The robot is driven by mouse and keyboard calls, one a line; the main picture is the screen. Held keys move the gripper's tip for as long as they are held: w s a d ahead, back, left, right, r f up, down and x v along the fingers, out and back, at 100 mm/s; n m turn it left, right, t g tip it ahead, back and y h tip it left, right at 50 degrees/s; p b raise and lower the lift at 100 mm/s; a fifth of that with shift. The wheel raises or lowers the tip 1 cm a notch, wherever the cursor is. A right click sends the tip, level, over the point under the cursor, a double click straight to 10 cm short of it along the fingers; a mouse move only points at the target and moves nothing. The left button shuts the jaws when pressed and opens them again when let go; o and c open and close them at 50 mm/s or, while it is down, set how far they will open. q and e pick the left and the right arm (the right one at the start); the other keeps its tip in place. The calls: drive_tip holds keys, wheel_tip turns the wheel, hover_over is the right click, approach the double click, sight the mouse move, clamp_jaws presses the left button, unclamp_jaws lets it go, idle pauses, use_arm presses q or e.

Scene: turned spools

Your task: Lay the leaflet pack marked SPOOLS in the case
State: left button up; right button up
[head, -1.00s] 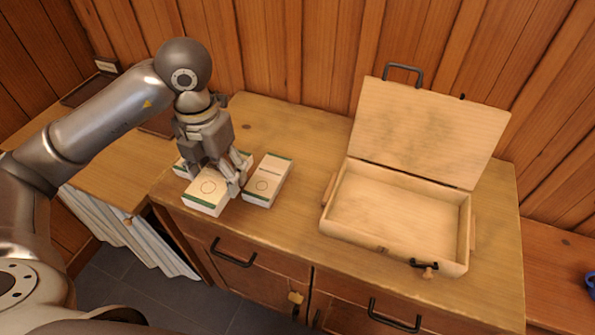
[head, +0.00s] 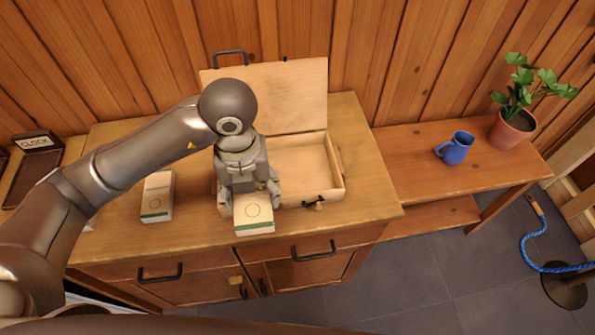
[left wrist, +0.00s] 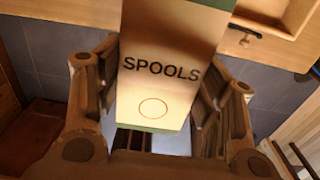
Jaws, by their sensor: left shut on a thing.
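The leaflet pack (head: 254,213) is a white block with a green end band and a circle. In the left wrist view the pack (left wrist: 160,72) reads SPOOLS. My left gripper (head: 255,192) is shut on it and holds it over the front left part of the case. The open wooden case (head: 322,177) stands on the cabinet with its lid (head: 290,98) raised at the back. The case's right part is bare inside; my arm and the pack hide its left part. My right gripper is not in view.
Another white pack (head: 157,196) lies on the cabinet top (head: 115,150) to the left, with part of one more beside my arm. A lower bench (head: 400,160) at right bears a blue jug (head: 456,148) and a potted plant (head: 513,129). A tray marked CLOCK (head: 38,143) is at far left.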

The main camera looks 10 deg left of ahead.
use_arm(q)
drive_tip(key=w+a+f, duration=0.1)
drive_tip(key=w+f, duration=0.1)
drive_tip(key=w, duration=0.2)
drive_tip(key=w+a+f, duration=0.1)
drive_tip(key=w+f, duration=0.2)
drive_tip(key=w, duration=0.1)
drive_tip(key=w+a+f+p, duration=0.1)
drive_tip(key=w+f, duration=0.2)
drive_tip(key=w, duration=0.1)
drive_tip(key=shift+a+f, duration=0.2)
drive_tip(key=shift+w+a+f, duration=0.15)
drive_tip(key=shift+w+f, duration=0.45)
drive_tip(key=shift+f, duration=0.15)
wheel_tip(320, 180, down, 3)
drive_tip(key=shift+w+r+p, duration=0.1)
drive_tip(key=shift+p, duration=0.75)
drive_tip(key=shift+f, duration=0.2)
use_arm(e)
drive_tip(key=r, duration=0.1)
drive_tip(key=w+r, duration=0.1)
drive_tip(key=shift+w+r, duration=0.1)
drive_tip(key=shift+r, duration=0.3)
use_arm(q)
drive_tip(key=shift+f, duration=0.1)
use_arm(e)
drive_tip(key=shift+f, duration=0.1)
use_arm(q)
drive_tip(key=o, duration=1.1)
